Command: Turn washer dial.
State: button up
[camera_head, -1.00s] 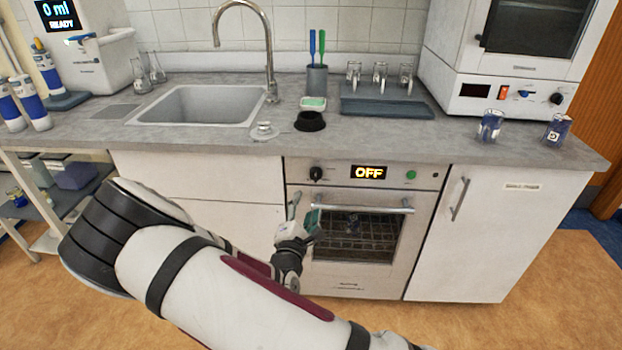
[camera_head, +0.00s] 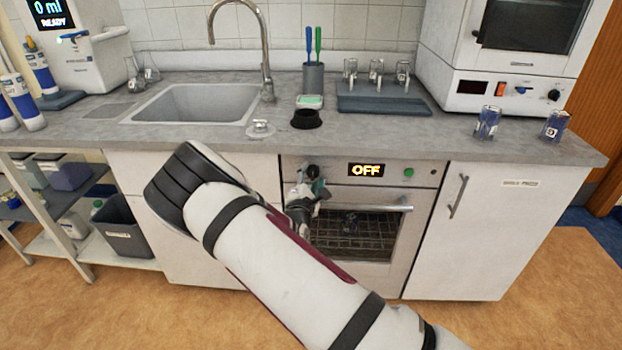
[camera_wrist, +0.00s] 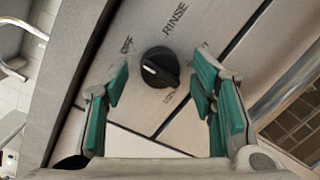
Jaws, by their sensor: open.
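The washer dial (camera_wrist: 160,67) is a round black knob with a white pointer mark on the silver panel of the washer (camera_head: 425,217). In the wrist view the word RINSE is beside it, with OFF at upper left and a third label below that I cannot read clearly. The washer display (camera_head: 367,170) reads OFF.
The washer's bar handle (camera_head: 375,208) and glass door are below and to the right of the dial. The counter edge (camera_head: 230,145) runs above the panel. A green button (camera_head: 409,173) is on the panel's right.

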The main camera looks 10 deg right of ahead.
jog(key=shift+c, duration=0.3)
jog(key=c, duration=1.1)
